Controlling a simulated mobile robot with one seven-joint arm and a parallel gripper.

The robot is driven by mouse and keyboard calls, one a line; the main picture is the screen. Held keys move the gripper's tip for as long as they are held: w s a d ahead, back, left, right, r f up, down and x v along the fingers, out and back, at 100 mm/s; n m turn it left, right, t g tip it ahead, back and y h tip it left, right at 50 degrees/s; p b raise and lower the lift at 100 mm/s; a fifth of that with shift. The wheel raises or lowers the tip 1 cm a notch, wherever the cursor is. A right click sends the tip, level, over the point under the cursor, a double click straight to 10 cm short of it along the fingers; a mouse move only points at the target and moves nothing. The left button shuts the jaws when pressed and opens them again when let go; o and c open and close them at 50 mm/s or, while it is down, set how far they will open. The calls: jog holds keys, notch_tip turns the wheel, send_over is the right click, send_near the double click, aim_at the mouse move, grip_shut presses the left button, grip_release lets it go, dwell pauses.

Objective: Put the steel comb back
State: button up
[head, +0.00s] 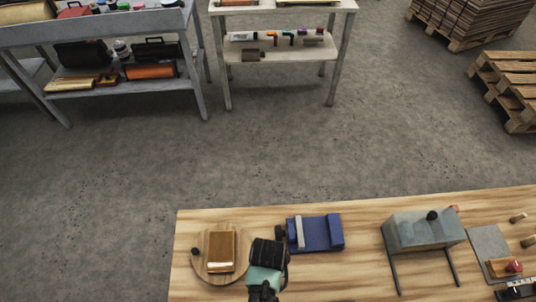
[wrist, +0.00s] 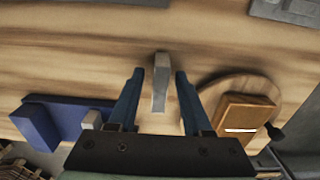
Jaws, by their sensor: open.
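A pale grey bar (wrist: 160,82), which looks like the steel comb, shows in the wrist view between the two fingers of my gripper (wrist: 158,74). The fingers are open, with a gap on each side of the bar. In the head view my gripper (head: 268,251) is over the wooden table, between a round board and a blue holder, and it hides the bar. The blue holder (head: 320,233) has a grey piece (head: 299,232) across its left part. The holder also shows at the left of the wrist view (wrist: 38,126).
The round board (head: 204,268) carries a wood-and-copper block (head: 221,250). To the right on the table (head: 358,275) are a grey box on legs (head: 420,231) and a grey plate (head: 489,243). Shelves (head: 150,90) and pallets (head: 510,80) stand beyond open floor.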

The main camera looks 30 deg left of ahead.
notch_tip(320, 180, up, 12)
jog(key=w+a+r+m+t+y, duration=0.2)
jog(key=w+r+t, duration=0.6)
jog(key=w+r, duration=0.9)
jog(key=w+d+r+m+t, duration=0.1)
jog(key=w+r+t, duration=0.2)
jog(key=r, duration=0.5)
jog(key=w+d+r+m+t, duration=0.1)
jog(key=w+d+r+t, duration=0.15)
jog(key=r, duration=0.55)
jog(key=d+r+m+t, duration=0.1)
jog(key=d+r+t, duration=0.15)
jog(key=r, duration=0.55)
jog(key=d+r+t, duration=0.1)
jog(key=r+t, duration=0.3)
jog(key=r, duration=0.4)
jog(key=s+d+r+m+t+h+b, duration=0.1)
jog(key=s+d+r+t+b, duration=0.1)
jog(key=s+r, duration=0.3)
jog(key=s+d+r+t+h+b, duration=0.1)
jog(key=s+r+t, duration=0.4)
jog(key=r, duration=0.5)
jog(key=shift+s+d+r+m+b, duration=0.25)
jog(key=shift+s+d+m+b, duration=0.15)
jog(key=shift+s+d, duration=0.3)
